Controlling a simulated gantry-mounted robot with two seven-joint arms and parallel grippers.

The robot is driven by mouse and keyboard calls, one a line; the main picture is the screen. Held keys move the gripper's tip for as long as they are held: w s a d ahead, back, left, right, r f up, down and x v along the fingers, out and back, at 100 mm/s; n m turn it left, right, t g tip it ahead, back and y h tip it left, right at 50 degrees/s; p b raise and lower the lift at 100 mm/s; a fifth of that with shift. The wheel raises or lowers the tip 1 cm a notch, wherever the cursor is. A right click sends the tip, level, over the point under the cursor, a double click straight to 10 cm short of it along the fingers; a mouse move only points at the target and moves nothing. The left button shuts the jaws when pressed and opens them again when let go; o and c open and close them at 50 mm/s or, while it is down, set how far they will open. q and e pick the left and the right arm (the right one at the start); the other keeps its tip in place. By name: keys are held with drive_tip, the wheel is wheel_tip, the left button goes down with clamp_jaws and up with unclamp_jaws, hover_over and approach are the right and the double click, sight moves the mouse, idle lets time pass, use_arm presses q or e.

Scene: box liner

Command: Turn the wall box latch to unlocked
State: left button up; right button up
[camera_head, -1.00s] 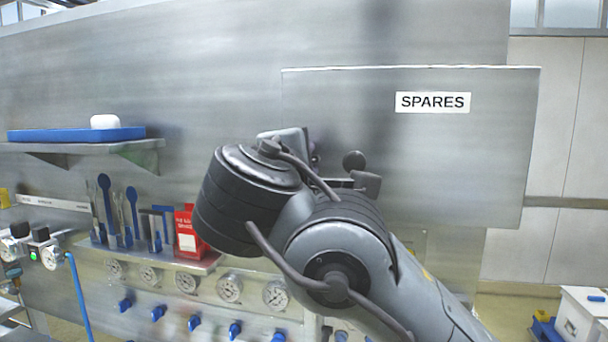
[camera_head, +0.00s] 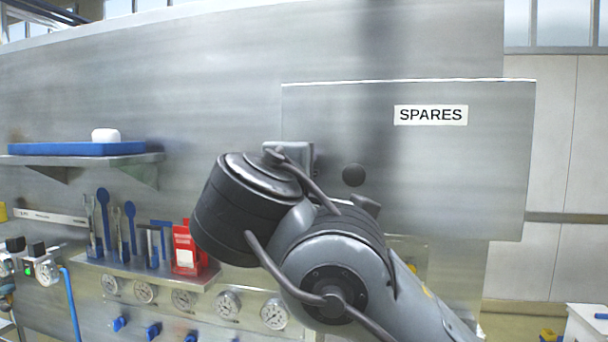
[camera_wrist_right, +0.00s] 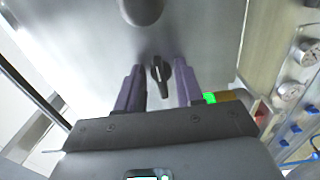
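The grey wall box (camera_head: 460,180) with the SPARES label (camera_head: 431,115) hangs on the metal panel. A dark round knob (camera_head: 353,175) is on its face; a rounded dark knob also shows at the top of the right wrist view (camera_wrist_right: 143,8). The small black latch (camera_wrist_right: 160,74) with a pale mark shows in the right wrist view. My right gripper (camera_wrist_right: 158,68) is open, with one purple finger on each side of the latch and a gap on both sides. In the head view my right arm hides the latch and the fingers. My left gripper is not in view.
A shelf with a blue tray (camera_head: 75,149) is on the left. Below it, a ledge (camera_head: 140,267) holds blue tools and a red box (camera_head: 188,250). Several gauges (camera_head: 228,304) and blue valves line the lower panel. The box face right of my arm is clear.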

drive_tip(key=b+v, duration=0.4)
drive_tip(key=v, duration=0.7)
idle(0.5)
